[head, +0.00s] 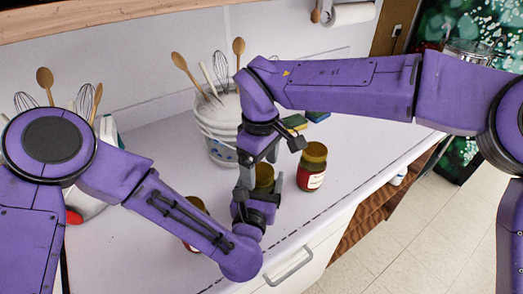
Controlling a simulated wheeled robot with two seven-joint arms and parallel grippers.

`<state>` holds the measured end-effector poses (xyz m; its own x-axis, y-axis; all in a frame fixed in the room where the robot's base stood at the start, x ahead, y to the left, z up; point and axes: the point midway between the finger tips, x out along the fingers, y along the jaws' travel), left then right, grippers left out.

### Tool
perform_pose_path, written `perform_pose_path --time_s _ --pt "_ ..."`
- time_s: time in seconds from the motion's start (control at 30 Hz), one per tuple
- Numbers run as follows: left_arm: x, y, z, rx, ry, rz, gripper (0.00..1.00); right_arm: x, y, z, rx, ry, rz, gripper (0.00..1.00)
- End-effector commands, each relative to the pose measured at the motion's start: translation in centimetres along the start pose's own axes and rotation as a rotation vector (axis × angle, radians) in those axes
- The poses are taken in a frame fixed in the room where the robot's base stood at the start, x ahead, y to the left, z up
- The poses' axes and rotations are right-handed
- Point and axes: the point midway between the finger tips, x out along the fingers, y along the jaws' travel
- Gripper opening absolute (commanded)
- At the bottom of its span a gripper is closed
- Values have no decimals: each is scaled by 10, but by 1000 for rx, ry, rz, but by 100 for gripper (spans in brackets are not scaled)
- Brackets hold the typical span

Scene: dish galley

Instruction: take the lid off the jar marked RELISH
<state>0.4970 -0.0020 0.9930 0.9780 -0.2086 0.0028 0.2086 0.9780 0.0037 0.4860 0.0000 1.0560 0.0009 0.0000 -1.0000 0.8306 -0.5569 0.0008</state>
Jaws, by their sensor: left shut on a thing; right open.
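A jar with a gold lid (265,175) is between my two grippers near the counter's front, partly covered by them. My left gripper (262,186) comes up from below and is shut on this jar. My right gripper (270,150) points down just above the lid and is open; I cannot tell whether it touches the lid. A third jar (191,245) is mostly hidden behind my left forearm. No label is readable, so I cannot tell which is RELISH.
A white bucket (217,145) with wooden spoons and a whisk stands behind the grippers. Sponges (295,122) lie behind the right jar. More utensils (45,80) stand at the far left. The counter's front edge, with a drawer handle (290,268) below, is close. Counter at the right is clear.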

Motion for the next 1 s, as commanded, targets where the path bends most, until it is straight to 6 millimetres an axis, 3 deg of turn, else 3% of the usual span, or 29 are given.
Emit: perform_pose_path --time_s 0.27,0.43,0.47,0.67,0.77,1.0 --pt "-3 1 -7 6 15 -1 0 5 0 0 -1 0 0 86" --pt "-3 1 -7 6 15 -1 0 5 0 0 -1 0 0 34" --pt "-3 1 -7 6 15 -1 0 5 0 0 -1 0 0 29" --pt "-3 1 -7 6 16 -1 0 5 0 0 -21 1 0 29" --pt "-3 1 -7 6 16 -1 0 5 0 0 -157 0 -3 29" --pt "-3 1 -7 6 16 -1 0 4 -1 0 -907 2 -2 29"
